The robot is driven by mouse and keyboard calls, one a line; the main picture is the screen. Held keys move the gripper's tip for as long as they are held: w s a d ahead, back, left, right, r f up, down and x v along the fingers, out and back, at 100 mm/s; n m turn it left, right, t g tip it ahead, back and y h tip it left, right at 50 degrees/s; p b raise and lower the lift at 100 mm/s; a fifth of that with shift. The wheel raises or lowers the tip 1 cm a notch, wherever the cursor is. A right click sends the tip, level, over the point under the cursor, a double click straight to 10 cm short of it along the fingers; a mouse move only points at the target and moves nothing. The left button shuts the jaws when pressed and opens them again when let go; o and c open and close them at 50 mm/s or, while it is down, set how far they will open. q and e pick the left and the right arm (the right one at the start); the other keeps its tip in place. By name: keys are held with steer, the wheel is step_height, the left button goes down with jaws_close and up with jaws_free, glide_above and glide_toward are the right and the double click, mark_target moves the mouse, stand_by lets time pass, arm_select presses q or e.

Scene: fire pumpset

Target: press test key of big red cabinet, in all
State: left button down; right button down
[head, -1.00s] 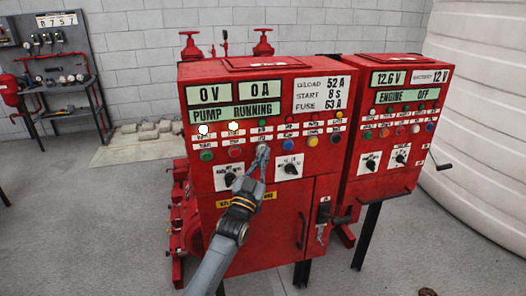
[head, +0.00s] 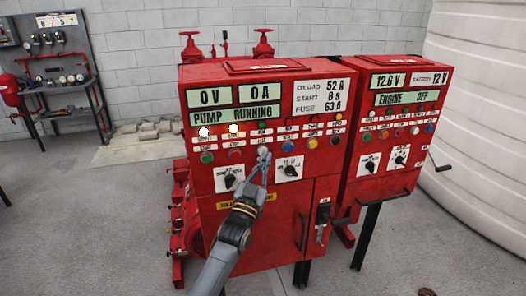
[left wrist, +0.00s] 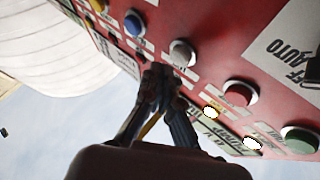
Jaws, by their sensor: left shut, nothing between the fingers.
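The big red cabinet (head: 255,235) stands in the middle of the head view. Its displays read 0 V, 0 A and PUMP RUNNING. Two lamps glow at the left of its upper row. Below is a row of coloured keys; their small labels are too small to read, so I cannot tell which is the test key. My left gripper (head: 265,160) is shut and empty, its tips at or just below the white key (head: 263,150). In the left wrist view the fingertips (left wrist: 163,75) are close to the white key (left wrist: 182,52); contact is unclear. My right gripper is out of view.
A second, smaller red cabinet (head: 395,140) reading ENGINE OFF stands close to the right. Two rotary switches (head: 290,168) sit below the keys. A handle (head: 301,232) and a lever (head: 322,217) stick out from the front. Red piping is at the left. Open floor lies in front.

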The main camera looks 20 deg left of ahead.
arm_select(q)
steer(key=s+d+p, duration=0.1)
steer(key=s, duration=0.1)
steer(key=s+d+p, duration=0.1)
steer(key=s, duration=0.1)
steer(key=shift+d+p, duration=0.4)
steer(key=shift+f, duration=0.1)
stand_by(0.6)
